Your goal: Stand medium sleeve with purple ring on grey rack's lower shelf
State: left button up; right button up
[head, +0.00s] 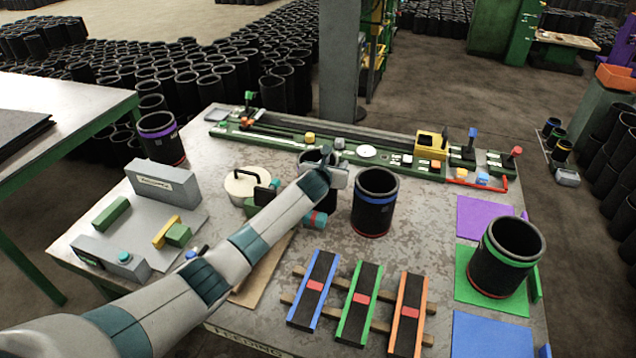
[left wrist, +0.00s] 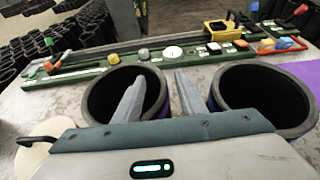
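A black sleeve with a purple ring (head: 160,137) stands upright at the table's back left. Another black sleeve (head: 317,156) stands mid-table, mostly hidden by my left arm; it also shows in the left wrist view (left wrist: 92,104), with a bluish-purple strip by its right side. Its size and ring colour are unclear. My left gripper (head: 338,168) is open at this sleeve's rim. In the left wrist view (left wrist: 160,76), one finger overlaps the sleeve's mouth and the other is right of its wall; contact is unclear. I cannot identify the grey rack. My right gripper is out of view.
A blue-ringed sleeve (head: 375,203) stands close right of the left gripper. A green-ringed sleeve (head: 505,258) stands on a green mat (head: 462,275). Coloured ramps (head: 358,303) lie in front. A green rail (head: 375,155) with small parts runs along the back.

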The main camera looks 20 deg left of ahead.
pick_arm(q)
jog(key=shift+w+f, duration=0.1)
jog(key=shift+w, duration=0.1)
dwell(0.4)
grip_shut()
jog(key=shift+f, duration=0.1)
dwell(1.1)
